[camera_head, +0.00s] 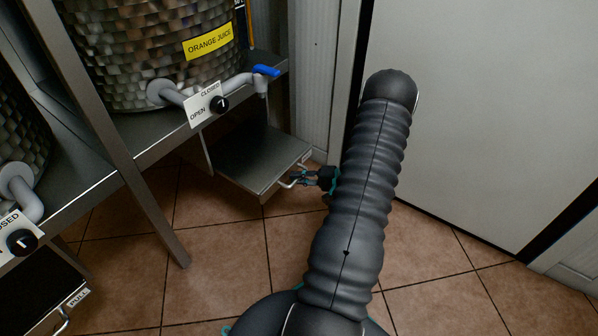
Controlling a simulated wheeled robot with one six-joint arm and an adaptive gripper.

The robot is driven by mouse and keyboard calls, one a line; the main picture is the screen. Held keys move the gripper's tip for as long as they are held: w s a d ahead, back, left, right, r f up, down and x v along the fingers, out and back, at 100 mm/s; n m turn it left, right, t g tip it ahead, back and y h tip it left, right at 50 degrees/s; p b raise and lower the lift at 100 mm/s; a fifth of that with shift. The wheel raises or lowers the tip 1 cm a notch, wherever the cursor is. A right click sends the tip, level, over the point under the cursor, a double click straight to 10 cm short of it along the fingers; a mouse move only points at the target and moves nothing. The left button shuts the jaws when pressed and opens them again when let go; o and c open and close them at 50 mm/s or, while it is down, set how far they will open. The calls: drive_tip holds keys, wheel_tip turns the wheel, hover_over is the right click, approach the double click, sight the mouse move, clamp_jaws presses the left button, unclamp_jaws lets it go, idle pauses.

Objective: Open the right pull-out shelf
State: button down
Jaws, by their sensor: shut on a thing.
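The right pull-out shelf (247,158) is a dark metal tray below the orange juice barrel. It sticks out from under the stand toward the right front. Its silvery handle (288,184) is at the front edge, beside a small label. My gripper (300,179) is at the handle, shut on it, with its fingers pointing left. My dark ribbed arm hides part of the gripper and the floor behind it.
The orange juice barrel (150,45) has a tap with a blue lever (265,71). A metal stand leg (146,190) rises left of the shelf. Another pull-out shelf (40,295) is at the lower left. A pale door panel (480,110) stands at the right. Tiled floor in front is clear.

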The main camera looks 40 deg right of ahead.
drive_tip(key=shift+s+d, duration=0.15)
drive_tip(key=shift+s, duration=0.35)
drive_tip(key=c, duration=1.2)
unclamp_jaws()
drive_tip(key=v, duration=1.2)
